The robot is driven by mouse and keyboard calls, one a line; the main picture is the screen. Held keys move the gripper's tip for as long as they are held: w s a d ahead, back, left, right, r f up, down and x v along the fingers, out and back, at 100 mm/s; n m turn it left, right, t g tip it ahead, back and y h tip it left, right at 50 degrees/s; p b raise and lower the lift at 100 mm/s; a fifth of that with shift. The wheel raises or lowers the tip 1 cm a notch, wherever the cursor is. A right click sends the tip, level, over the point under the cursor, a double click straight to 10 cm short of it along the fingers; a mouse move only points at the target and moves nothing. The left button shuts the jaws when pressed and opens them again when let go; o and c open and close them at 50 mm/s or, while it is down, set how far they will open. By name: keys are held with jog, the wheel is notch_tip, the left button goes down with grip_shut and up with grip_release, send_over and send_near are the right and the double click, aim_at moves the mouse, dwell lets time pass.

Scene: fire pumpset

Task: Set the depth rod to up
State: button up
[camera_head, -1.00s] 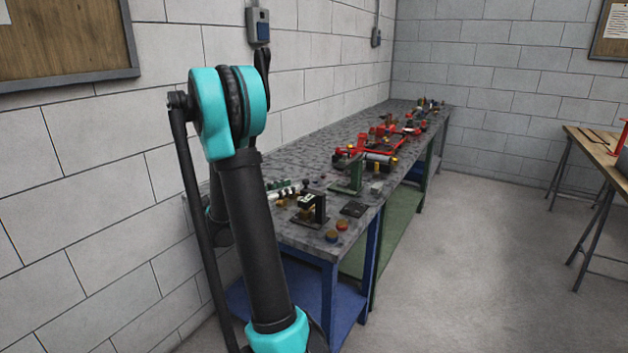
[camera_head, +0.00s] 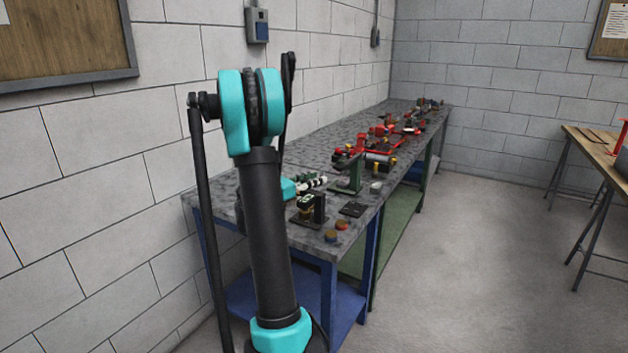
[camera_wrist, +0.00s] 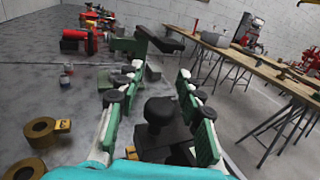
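I cannot make out a depth rod for certain. A dark fixture (camera_head: 312,206) with a black upright and a brass-coloured part stands near the front end of the bench. In the wrist view, a black knob (camera_wrist: 160,110) on a dark block (camera_wrist: 165,140) shows between my fingers, apart from both. In the head view my gripper (camera_head: 312,183) is small, over the bench behind the dark fixture. The block's lower part is partly hidden by my gripper.
A green stand (camera_head: 348,173) with a black lever (camera_wrist: 160,38) is just beyond my fingertips. Brass rings (camera_wrist: 40,130) lie to the left. A black plate (camera_head: 353,209) and small discs (camera_head: 342,224) are near the bench's front edge. Red pump parts (camera_head: 385,140) stand farther back.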

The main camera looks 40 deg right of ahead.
grip_shut()
jog(key=shift+r, duration=2.55)
grip_release()
jog(key=a, duration=1.2)
